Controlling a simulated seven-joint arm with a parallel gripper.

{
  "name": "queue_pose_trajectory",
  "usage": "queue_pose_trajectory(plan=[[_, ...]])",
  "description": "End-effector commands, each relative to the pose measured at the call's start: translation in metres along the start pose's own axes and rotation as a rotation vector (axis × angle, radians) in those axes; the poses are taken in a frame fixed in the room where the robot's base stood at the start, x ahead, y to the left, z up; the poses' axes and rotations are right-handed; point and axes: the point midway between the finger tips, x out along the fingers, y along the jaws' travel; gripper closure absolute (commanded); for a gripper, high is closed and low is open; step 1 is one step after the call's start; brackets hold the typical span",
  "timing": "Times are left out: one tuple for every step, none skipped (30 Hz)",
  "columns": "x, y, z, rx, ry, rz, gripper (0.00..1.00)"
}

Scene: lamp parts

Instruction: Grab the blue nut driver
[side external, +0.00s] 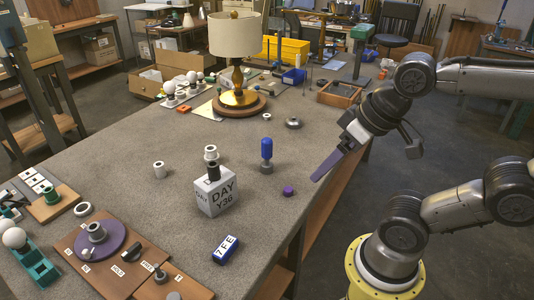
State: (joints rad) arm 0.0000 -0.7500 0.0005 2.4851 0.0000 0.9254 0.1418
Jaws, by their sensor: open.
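The blue nut driver (266,149) stands upright on the grey table, its blue handle up and a grey piece at its foot. My gripper (322,174) is to its right, near the table's right edge, and points down to the left. Its purple finger shows side-on; the gap between the fingers is hard to see. The gripper is open and apart from the nut driver, with nothing seen in it.
A small purple cap (288,190) lies between the driver and my gripper. A blue labelled block (226,250) lies in front. A lamp (237,60) stands behind.

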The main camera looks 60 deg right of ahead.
Motion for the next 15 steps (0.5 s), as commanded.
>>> queue_pose_trajectory(plan=[[-0.008, -0.001, -0.009, 0.057, 0.017, -0.003, 0.21], [-0.012, -0.002, -0.016, 0.099, 0.022, -0.004, 0.21], [-0.017, -0.003, -0.026, 0.159, 0.021, -0.003, 0.21], [-0.020, -0.004, -0.035, 0.209, 0.018, -0.001, 0.21], [-0.023, -0.004, -0.043, 0.255, 0.012, 0.003, 0.21], [-0.025, -0.003, -0.055, 0.317, 0.005, 0.010, 0.21], [-0.026, -0.003, -0.064, 0.363, -0.001, 0.016, 0.21], [-0.027, -0.002, -0.074, 0.410, -0.009, 0.023, 0.21], [-0.027, 0.000, -0.087, 0.474, -0.019, 0.033, 0.21], [-0.026, 0.001, -0.097, 0.521, -0.027, 0.042, 0.21], [-0.025, 0.003, -0.107, 0.569, -0.037, 0.052, 0.21], [-0.021, 0.006, -0.121, 0.633, -0.049, 0.066, 0.21], [-0.018, 0.009, -0.132, 0.682, -0.060, 0.079, 0.21], [-0.014, 0.013, -0.143, 0.731, -0.071, 0.092, 0.21], [-0.008, 0.018, -0.157, 0.797, -0.084, 0.109, 0.21]])
